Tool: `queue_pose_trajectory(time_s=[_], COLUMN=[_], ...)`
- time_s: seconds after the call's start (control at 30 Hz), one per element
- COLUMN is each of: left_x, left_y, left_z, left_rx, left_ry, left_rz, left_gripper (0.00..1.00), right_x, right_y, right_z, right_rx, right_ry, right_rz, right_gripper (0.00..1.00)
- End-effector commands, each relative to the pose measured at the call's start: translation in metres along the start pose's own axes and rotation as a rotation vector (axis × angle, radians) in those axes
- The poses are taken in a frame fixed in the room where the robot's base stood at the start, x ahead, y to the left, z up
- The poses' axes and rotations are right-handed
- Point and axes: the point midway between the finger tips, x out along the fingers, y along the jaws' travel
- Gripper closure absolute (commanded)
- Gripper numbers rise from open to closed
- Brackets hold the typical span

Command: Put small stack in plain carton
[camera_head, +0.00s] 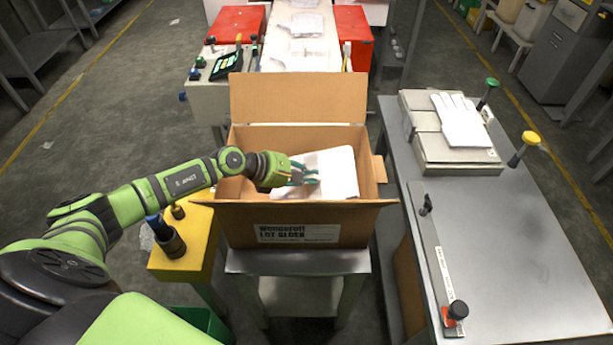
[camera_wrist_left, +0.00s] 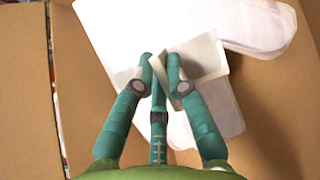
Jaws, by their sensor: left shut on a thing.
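An open cardboard carton (camera_head: 225,225) stands in the middle, with a printed label on its front flap; its wall also shows in the left wrist view (camera_wrist_left: 25,90). My left gripper (camera_head: 312,174) reaches into the carton from the left. In the left wrist view its teal fingers (camera_wrist_left: 168,65) are shut on a small white stack (camera_wrist_left: 207,58), held by its edge. Larger white glove-shaped pieces (camera_wrist_left: 255,22) lie beneath it in the carton. In the head view the white pieces (camera_head: 340,172) are partly hidden by the gripper. My right gripper is not in view.
A grey table (camera_head: 530,260) at the right bears flat boxes (camera_head: 455,145) with a white glove (camera_head: 459,120) on top, knobbed posts and a long metal bar. A conveyor with red sides (camera_head: 352,35) lies behind the carton. A yellow stand (camera_head: 190,240) is at the left.

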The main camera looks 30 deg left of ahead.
Motion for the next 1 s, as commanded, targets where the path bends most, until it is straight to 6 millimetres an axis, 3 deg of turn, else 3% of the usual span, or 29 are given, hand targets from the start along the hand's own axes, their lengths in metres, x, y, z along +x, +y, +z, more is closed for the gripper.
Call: queue_pose_trajectory(time_s=[0.4,0.43,0.5,0.87,1.0], left_x=[0.005,0.005,0.004,0.002,-0.012], left_y=[-0.003,-0.003,-0.002,-0.001,-0.001], left_z=[-0.006,-0.006,-0.005,-0.003,-0.006], left_rx=[0.001,0.001,0.001,0.001,0.003], left_ry=[-0.001,-0.001,-0.001,-0.001,0.002], left_rz=[0.002,0.001,0.001,0.002,0.003], left_gripper=[1.0,0.82,0.62,0.62,0.62], right_x=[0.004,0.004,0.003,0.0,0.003], right_y=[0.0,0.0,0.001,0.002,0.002], right_z=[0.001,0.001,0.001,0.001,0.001], right_rx=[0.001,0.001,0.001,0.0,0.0], right_ry=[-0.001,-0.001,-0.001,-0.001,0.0], right_rz=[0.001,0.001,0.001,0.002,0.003], right_gripper=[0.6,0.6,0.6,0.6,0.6])
